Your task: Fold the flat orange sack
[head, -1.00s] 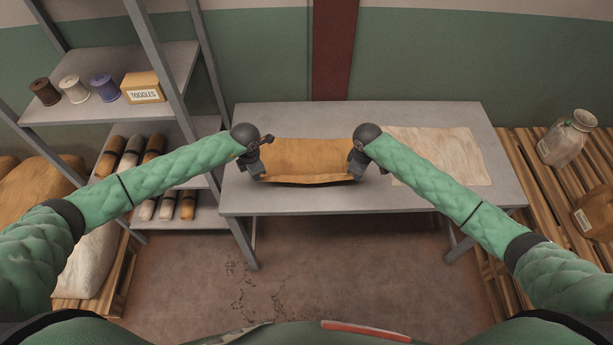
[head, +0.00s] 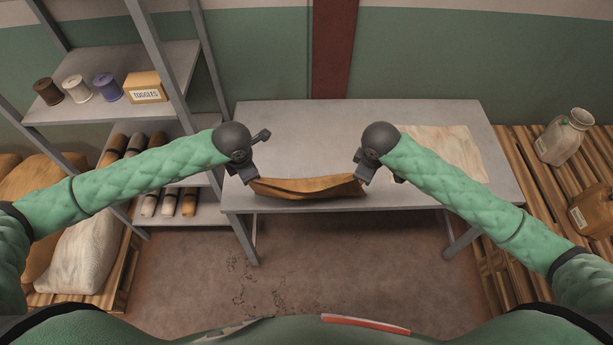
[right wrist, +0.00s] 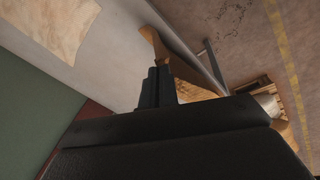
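The orange sack (head: 308,188) is a narrow, folded-over band along the front edge of the grey table (head: 300,135). Its far part is drawn toward the front over the near part, and the upper edge sags between my grippers. My left gripper (head: 251,179) is at its left end and my right gripper (head: 361,183) is at its right end. Both appear shut on the sack's corners. In the right wrist view the fingers (right wrist: 157,88) are close together, with orange cloth (right wrist: 152,43) beside them. The fingertips are partly hidden.
A pale flat sack (head: 445,150) lies on the table's right side. Shelves (head: 150,85) with spools, a toggle box and rolls stand at the left. The table's back middle is bare.

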